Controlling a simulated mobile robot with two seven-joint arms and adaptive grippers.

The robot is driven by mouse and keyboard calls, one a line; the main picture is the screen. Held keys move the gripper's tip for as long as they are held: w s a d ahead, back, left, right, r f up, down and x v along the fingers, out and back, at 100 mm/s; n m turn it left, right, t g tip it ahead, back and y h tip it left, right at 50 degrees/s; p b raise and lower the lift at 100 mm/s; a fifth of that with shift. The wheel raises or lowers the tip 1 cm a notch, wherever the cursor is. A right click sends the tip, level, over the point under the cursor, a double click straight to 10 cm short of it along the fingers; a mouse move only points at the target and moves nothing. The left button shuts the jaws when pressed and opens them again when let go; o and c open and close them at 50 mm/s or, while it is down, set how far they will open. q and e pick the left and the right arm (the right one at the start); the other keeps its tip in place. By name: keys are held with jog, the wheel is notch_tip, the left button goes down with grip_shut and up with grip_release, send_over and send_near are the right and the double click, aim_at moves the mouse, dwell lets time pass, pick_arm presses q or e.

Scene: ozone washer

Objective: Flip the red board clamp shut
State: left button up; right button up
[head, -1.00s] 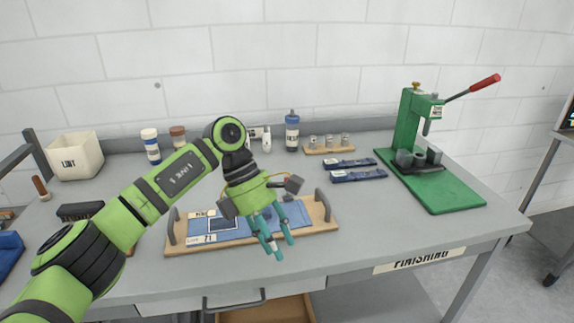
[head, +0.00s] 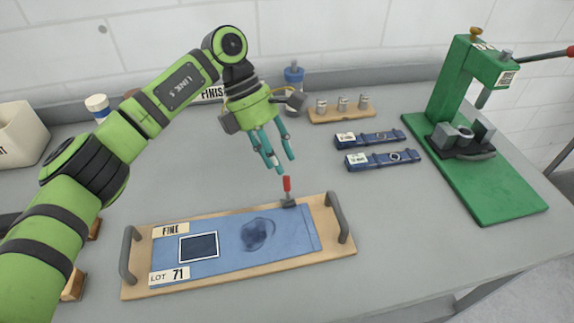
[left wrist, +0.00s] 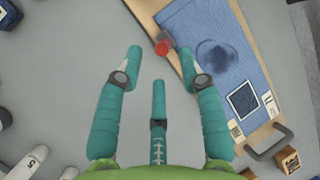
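The wooden board (head: 343,246) with two grey handles carries a blue cloth (head: 285,238) with a dark stain and lies at the front of the table. The board clamp (head: 289,202) sits at its back edge, right of the middle, with its red handle (head: 287,184) standing upright. My left gripper (head: 276,166) hangs above and just behind the clamp, its teal fingers apart and empty. In the left wrist view the red handle tip (left wrist: 162,48) shows beyond the spread fingers (left wrist: 160,60), near the right finger; contact is not visible. My right gripper is not in view.
Two blue strips (head: 370,139) and a wooden rack (head: 342,112) with small metal parts stand behind, to the right. A green press (head: 490,180) stands at the far right. The table between board and press is clear.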

aim_at(287, 179)
pick_arm(q)
jog(key=x, duration=0.2)
jog(key=p+x, duration=0.1)
jog(key=x, duration=0.2)
jog(key=shift+s+r+p, duration=0.1)
jog(key=shift+s+p, duration=0.1)
jog(key=shift+p, duration=0.1)
jog(key=shift+f, duration=0.35)
grip_shut()
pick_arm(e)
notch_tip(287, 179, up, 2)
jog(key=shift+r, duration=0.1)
